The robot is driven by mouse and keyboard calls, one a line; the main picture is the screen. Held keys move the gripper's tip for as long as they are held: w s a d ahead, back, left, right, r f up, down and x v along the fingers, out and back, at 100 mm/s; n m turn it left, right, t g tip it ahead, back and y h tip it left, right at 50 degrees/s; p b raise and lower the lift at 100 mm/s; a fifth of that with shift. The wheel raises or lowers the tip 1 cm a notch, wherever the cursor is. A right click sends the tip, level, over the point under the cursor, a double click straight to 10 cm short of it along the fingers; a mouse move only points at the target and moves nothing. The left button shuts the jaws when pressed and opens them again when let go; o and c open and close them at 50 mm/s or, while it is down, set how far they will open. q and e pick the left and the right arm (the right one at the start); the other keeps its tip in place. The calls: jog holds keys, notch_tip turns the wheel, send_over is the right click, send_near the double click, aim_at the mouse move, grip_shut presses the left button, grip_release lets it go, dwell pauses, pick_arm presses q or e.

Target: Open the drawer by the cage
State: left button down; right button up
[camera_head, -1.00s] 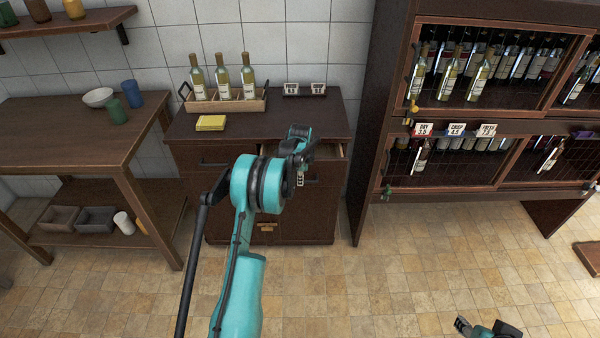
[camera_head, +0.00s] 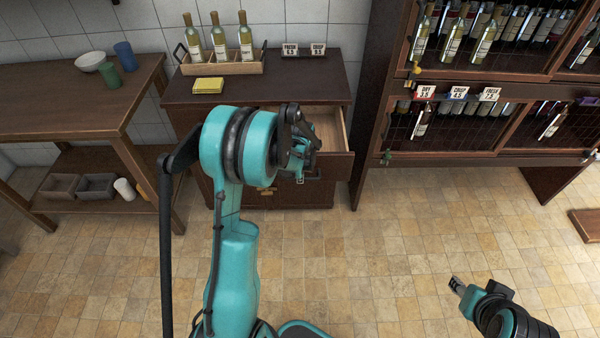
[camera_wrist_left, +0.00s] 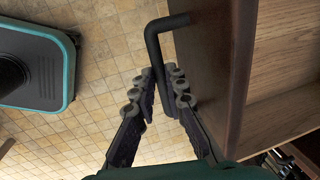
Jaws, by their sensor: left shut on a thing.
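The top right drawer (camera_head: 338,164) of the dark wooden cabinet (camera_head: 268,90) stands partly open, its light wooden inside showing. My left gripper (camera_head: 301,172) is at the drawer's front and hides part of it. In the left wrist view its fingers (camera_wrist_left: 163,84) are shut on the black bar handle (camera_wrist_left: 153,50), beside the drawer front (camera_wrist_left: 208,62); the bare drawer inside (camera_wrist_left: 283,65) shows at the right. My right gripper (camera_head: 457,286) is low at the right, over the floor; its finger opening is unclear. A wine rack with mesh panels (camera_head: 570,128) stands right of the cabinet.
A bottle crate (camera_head: 222,68), yellow pad (camera_head: 208,85) and price cards (camera_head: 304,51) are on the cabinet top. A table (camera_head: 60,110) with cups and a bowl stands left. The tiled floor (camera_head: 400,240) before the cabinet and rack is clear.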

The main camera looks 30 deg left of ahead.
pick_arm(q)
jog(key=c, duration=1.6)
grip_release()
jog(key=shift+o, duration=0.2)
jog(key=shift+r, duration=0.1)
notch_tip(320, 180, up, 12)
jog(key=s+d, duration=0.1)
jog(key=s, duration=0.1)
jog(key=shift+f, duration=0.2)
jog(key=shift+d, duration=0.15)
jog(key=s+d+r+n+t, duration=0.2)
jog(key=s+d+n, duration=0.3)
jog(key=s+d, duration=0.3)
jog(key=s+d+r+n+t+h, duration=0.1)
jog(key=s+d+r+n+t, duration=0.2)
jog(key=s+d+n, duration=0.3)
jog(key=s+d+r, duration=0.1)
jog(key=s+d, duration=0.1)
jog(key=s, duration=0.3)
jog(key=shift+r+n, duration=0.25)
jog(key=shift+n, duration=0.05)
